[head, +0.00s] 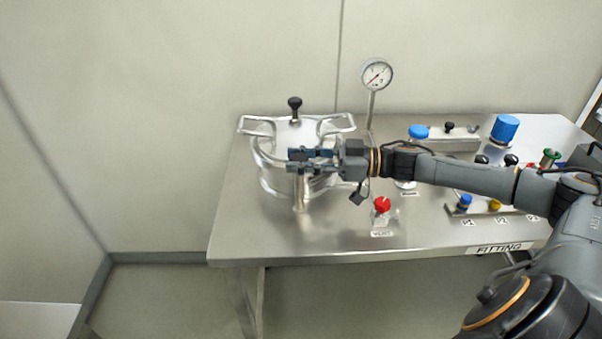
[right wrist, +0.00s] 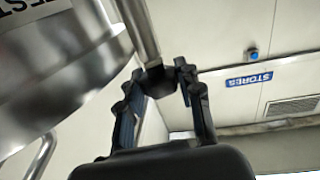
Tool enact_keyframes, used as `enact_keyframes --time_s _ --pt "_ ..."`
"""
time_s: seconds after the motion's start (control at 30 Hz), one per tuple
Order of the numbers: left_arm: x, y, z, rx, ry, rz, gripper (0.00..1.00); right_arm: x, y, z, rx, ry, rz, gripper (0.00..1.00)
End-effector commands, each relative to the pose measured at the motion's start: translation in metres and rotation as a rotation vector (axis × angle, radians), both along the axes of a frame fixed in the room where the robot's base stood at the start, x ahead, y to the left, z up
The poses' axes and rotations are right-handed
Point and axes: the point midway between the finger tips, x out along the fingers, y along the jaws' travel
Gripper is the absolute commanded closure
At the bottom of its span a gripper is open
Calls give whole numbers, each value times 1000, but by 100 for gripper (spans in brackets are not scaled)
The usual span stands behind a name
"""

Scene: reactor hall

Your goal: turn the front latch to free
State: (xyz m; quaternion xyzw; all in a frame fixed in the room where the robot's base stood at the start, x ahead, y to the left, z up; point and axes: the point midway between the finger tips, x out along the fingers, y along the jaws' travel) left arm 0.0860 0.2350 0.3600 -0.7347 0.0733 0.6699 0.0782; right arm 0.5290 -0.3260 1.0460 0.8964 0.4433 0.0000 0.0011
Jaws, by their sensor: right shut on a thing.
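A round steel vessel (head: 267,170) with a flat lid (head: 290,135) stands at the left of the steel table. The front latch (head: 300,193) shows as a metal bar at the vessel's front, below my gripper. In the right wrist view the latch is a metal rod (right wrist: 138,27) ending in a black knob (right wrist: 155,80). My right gripper (head: 300,161) is at the vessel's front, with its fingers closed on that knob; the right wrist view shows the fingers (right wrist: 158,76) on both sides of it. In the head view the gripper hides the knob. My left gripper is not in view.
A second black knob (head: 295,103) stands at the lid's back. A pressure gauge (head: 376,75) rises behind the vessel. A red vent knob (head: 382,204) stands right of the vessel, below my arm. The table's front left is clear.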

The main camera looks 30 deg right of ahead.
Motion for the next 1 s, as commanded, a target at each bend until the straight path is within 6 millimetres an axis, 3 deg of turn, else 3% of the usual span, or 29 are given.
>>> enact_keyframes --time_s 0.1,0.53,1.0 --pt "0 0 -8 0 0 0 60 2 0 -1 1 -5 80 96" --pt "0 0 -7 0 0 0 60 1 1 1 4 0 324 96" --pt "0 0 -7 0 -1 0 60 0 1 0 2 1 383 96"
